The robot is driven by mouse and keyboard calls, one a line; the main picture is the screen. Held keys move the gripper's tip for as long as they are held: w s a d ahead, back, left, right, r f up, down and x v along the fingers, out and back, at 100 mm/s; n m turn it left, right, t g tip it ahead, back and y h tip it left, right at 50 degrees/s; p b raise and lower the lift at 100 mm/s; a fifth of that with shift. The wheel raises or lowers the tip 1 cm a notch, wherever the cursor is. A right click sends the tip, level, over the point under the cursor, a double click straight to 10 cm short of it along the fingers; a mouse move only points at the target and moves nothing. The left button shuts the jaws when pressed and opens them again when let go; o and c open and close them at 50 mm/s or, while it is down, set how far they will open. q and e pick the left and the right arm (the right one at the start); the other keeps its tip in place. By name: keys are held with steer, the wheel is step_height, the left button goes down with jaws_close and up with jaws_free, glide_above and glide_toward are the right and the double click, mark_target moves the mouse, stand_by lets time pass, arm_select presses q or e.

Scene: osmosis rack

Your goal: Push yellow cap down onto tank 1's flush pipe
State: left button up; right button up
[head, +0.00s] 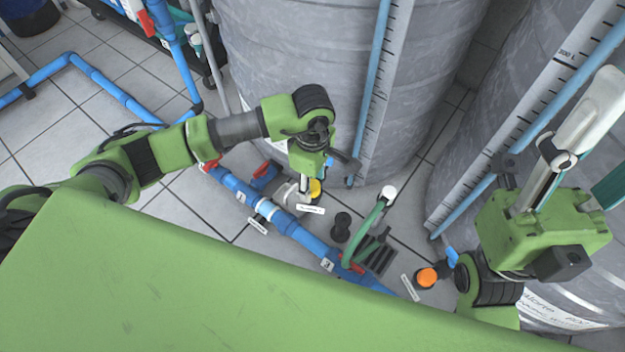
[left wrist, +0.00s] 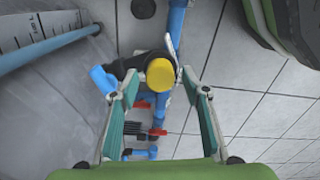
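The yellow cap (head: 315,189) is low beside the grey tank 1 (head: 300,60), partly hidden by my left gripper (head: 306,188), which points down over it.
A blue floor pipe (head: 290,228) with red-handled valves runs diagonally in front of the tank. A green hose (head: 372,222), a black fitting (head: 341,226) and an orange cap (head: 427,278) are to the right. A second grey tank (head: 500,130) stands behind my right arm.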

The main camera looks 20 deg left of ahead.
arm_select(q)
step_height(320, 180, up, 12)
stand_by(0.8)
stand_by(0.4)
